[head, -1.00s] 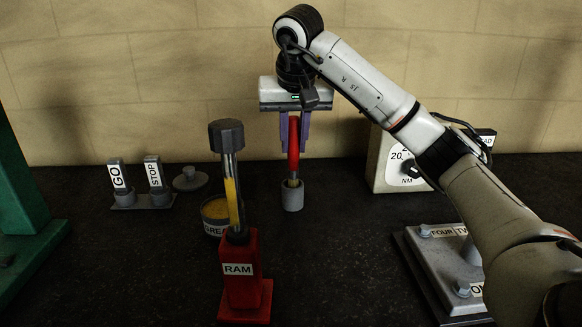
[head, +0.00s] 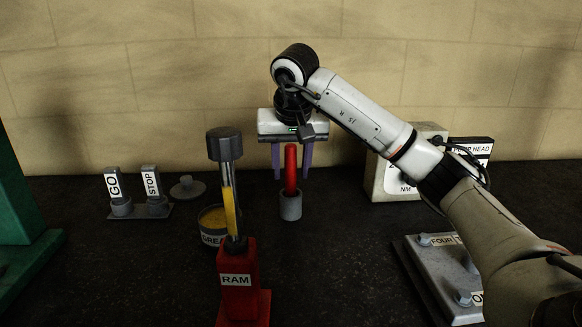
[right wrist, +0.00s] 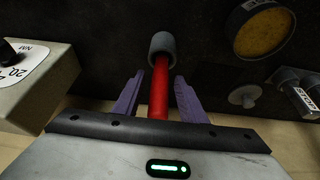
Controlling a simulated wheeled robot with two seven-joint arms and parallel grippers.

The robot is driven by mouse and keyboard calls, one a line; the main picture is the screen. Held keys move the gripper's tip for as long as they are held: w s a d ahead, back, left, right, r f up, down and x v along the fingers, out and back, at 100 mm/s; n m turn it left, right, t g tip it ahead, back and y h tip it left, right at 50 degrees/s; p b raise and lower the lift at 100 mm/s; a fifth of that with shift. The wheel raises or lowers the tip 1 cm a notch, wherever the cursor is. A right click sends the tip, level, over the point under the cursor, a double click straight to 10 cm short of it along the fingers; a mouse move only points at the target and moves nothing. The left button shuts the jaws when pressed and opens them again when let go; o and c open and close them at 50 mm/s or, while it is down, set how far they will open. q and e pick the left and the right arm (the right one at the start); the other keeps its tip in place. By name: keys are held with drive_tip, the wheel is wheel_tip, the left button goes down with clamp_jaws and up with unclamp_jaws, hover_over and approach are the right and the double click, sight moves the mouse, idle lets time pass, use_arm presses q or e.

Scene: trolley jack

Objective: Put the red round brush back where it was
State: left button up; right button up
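The red round brush (head: 290,168) stands upright in a small grey cup (head: 290,206) on the dark bench; its bristle end is hidden inside the cup. My right gripper (head: 291,174) is above the cup, its purple fingers spread on either side of the red handle with gaps. The right wrist view shows the brush (right wrist: 159,88) between the open fingers (right wrist: 160,80), apart from both, with its lower end in the cup (right wrist: 162,44). My left gripper is not in view.
A red ram (head: 238,270) stands in front, left of the cup. Behind it is the grease tin (head: 213,238). GO and STOP switches (head: 140,208) and a grey lid (head: 187,188) are at left. A gauge box (head: 378,180) and bolted plate (head: 432,285) are at right.

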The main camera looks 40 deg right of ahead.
drive_tip(key=shift+r, duration=0.1)
drive_tip(key=shift+s+r, duration=0.1)
drive_tip(key=shift+r, duration=0.15)
drive_tip(key=p+v, duration=0.4)
drive_tip(key=v, duration=0.7)
drive_tip(key=shift+r, duration=0.2)
